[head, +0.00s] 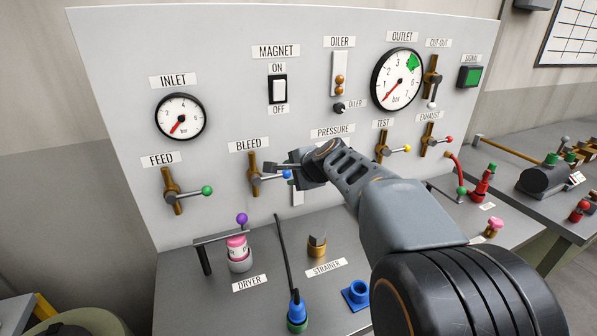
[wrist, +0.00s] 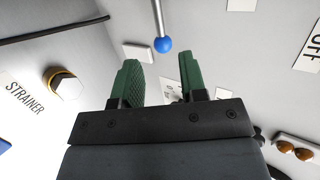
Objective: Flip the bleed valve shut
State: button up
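The bleed valve (head: 255,176) is on the upright panel under the BLEED label (head: 248,145). Its pipe runs up and down, and its lever points right, across the pipe, ending in a blue knob (head: 287,174). My gripper (head: 284,170) is at the knob end of the lever, coming from the right. In the wrist view my gripper's green fingers (wrist: 160,64) stand apart with nothing held. The blue knob (wrist: 164,45) shows near the gap between the fingertips, on its metal rod. I cannot tell whether a finger touches it.
The feed valve (head: 172,191) with a green knob is to the left. A pressure gauge or part behind my gripper is mostly hidden.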

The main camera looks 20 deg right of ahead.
jog(key=shift+v, duration=1.45)
